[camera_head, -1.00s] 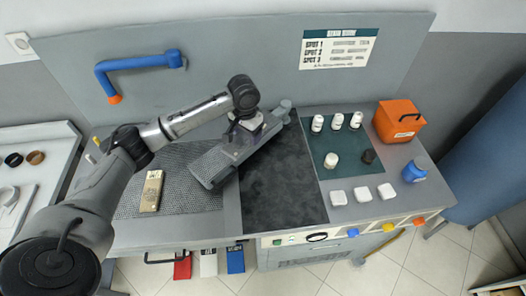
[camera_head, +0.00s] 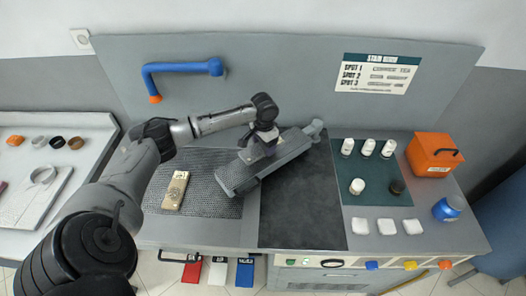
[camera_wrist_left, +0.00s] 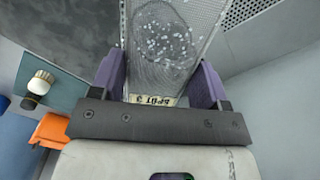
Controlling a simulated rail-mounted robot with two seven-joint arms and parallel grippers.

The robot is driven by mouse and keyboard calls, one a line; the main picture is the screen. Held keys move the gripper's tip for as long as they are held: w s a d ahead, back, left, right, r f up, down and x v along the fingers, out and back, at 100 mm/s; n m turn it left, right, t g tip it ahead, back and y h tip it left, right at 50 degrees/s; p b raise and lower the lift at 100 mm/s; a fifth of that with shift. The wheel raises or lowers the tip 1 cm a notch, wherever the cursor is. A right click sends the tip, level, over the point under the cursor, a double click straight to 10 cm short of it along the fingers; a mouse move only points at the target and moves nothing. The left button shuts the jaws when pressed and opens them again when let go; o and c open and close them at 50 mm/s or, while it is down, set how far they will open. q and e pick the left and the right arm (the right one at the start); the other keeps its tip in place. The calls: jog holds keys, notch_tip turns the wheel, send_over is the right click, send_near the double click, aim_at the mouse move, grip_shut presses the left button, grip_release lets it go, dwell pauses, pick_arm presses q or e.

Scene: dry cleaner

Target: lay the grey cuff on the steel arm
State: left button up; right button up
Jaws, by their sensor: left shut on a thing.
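The steel arm (camera_head: 298,147) slants across the bench, from a round knob at the back right down to a flat front end. My left gripper (camera_head: 262,150) is low over its middle. In the left wrist view, the purple fingers (camera_wrist_left: 155,85) stand on either side of a grey textured strip, which I take to be the grey cuff (camera_wrist_left: 200,28). It bears a darker oval patch with white specks and a small "SPOT 3" tag (camera_wrist_left: 155,100). The gripper is shut on it. I cannot clearly separate cuff from arm. My right gripper is not in view.
A perforated plate (camera_head: 215,207) with a gold block (camera_head: 176,190) is left of the dark mat (camera_head: 300,215). White bottles stand on the green mat (camera_head: 375,190), near an orange box (camera_head: 434,152) and blue pot (camera_head: 447,208). A tray (camera_head: 95,125) with several rings is far left.

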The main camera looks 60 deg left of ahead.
aim_at(263, 151)
pick_arm(q)
jog(key=shift+a+f, duration=0.15)
jog(key=shift+a, duration=0.1)
jog(key=shift+s+f, duration=0.1)
jog(key=shift+f, duration=1.85)
jog(key=shift+f, duration=0.1)
jog(key=o, duration=0.9)
